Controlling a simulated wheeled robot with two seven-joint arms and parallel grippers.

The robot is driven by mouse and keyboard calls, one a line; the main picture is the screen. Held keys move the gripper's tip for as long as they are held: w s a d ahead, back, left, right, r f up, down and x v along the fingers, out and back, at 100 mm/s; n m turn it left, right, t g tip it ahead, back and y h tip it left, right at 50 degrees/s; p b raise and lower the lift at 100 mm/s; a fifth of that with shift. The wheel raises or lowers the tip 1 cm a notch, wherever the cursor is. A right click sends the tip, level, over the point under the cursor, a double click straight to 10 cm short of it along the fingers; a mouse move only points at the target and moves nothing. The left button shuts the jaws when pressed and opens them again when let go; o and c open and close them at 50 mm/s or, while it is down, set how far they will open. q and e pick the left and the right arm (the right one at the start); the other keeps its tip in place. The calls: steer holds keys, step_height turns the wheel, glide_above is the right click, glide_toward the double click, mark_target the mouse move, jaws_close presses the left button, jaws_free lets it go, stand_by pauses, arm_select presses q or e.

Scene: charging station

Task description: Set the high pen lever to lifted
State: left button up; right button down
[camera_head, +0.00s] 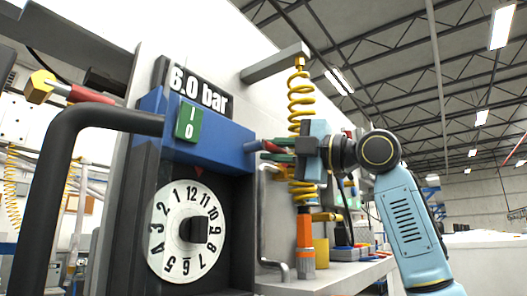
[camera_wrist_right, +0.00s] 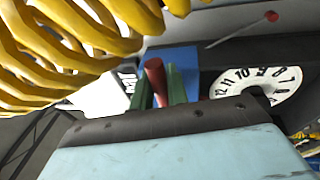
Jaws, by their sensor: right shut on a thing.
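A red lever handle (camera_wrist_right: 155,78) lies between the green fingers of my right gripper (camera_wrist_right: 158,90) in the wrist view. In the head view the same gripper (camera_head: 272,150) is at the right side of the blue box (camera_head: 215,138), shut on the red lever (camera_head: 270,146), of which only a small part shows. I cannot tell from its look whether this is the high pen lever, and its exact angle is mostly hidden. A thin rod with a red ball end (camera_wrist_right: 270,16) shows beyond it in the wrist view. My left gripper is out of view.
A numbered white dial (camera_head: 170,235) is below the blue box and a "6.0 bar" sign (camera_head: 201,88). A yellow coiled hose (camera_head: 301,95) hangs close behind my right gripper. A black curved pipe (camera_head: 62,160) and a red-handled yellow fitting (camera_head: 40,86) are at left.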

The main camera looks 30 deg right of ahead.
steer(key=c, duration=1.4)
jaws_free()
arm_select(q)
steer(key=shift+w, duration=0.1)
